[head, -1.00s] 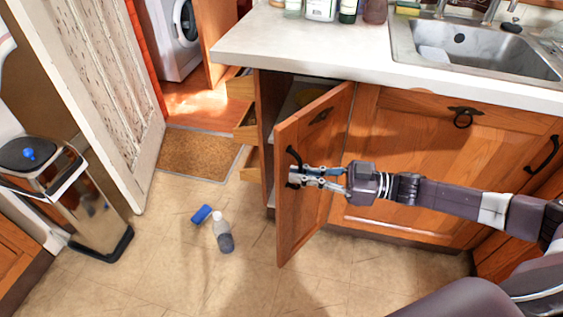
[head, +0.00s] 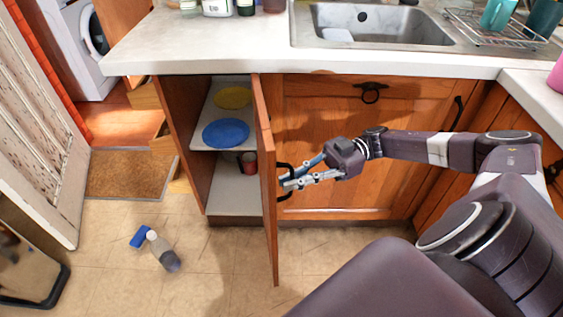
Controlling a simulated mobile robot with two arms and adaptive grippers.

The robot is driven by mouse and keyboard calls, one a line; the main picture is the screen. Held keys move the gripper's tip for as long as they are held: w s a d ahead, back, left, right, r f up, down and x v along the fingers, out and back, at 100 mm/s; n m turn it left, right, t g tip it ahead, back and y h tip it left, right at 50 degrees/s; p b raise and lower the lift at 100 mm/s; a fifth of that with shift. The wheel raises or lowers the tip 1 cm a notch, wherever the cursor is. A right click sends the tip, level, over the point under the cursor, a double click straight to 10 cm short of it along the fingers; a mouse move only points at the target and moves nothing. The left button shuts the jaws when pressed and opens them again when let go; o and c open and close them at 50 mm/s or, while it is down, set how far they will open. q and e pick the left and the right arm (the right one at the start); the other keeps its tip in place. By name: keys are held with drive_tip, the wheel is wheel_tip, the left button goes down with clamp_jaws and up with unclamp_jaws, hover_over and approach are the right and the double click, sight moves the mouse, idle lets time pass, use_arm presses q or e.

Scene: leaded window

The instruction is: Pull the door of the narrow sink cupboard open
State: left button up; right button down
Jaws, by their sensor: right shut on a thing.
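The narrow sink cupboard door (head: 268,200) is wooden and stands wide open, seen nearly edge-on. My right gripper (head: 287,182) is shut on its dark handle (head: 281,194), on the right side of the door. Inside the open cupboard (head: 235,201) are a blue plate (head: 226,133) and a yellow plate (head: 232,97) on the upper shelf. A red mug (head: 248,163) stands lower down, partly hidden behind the door. My left gripper is not in view.
A bottle (head: 163,251) and a blue object (head: 140,237) lie on the floor left of the door. A brown mat (head: 128,174) lies further left. The worktop with the sink (head: 375,27) is above. The floor before the door is clear.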

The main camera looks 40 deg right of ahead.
drive_tip(key=shift+d, duration=0.35)
drive_tip(key=c, duration=2.4)
unclamp_jaws()
drive_tip(key=shift+s, duration=0.1)
drive_tip(key=d, duration=0.4)
drive_tip(key=s+d, duration=0.1)
drive_tip(key=d, duration=0.7)
drive_tip(key=shift+s, duration=0.3)
drive_tip(key=shift+a, duration=0.1)
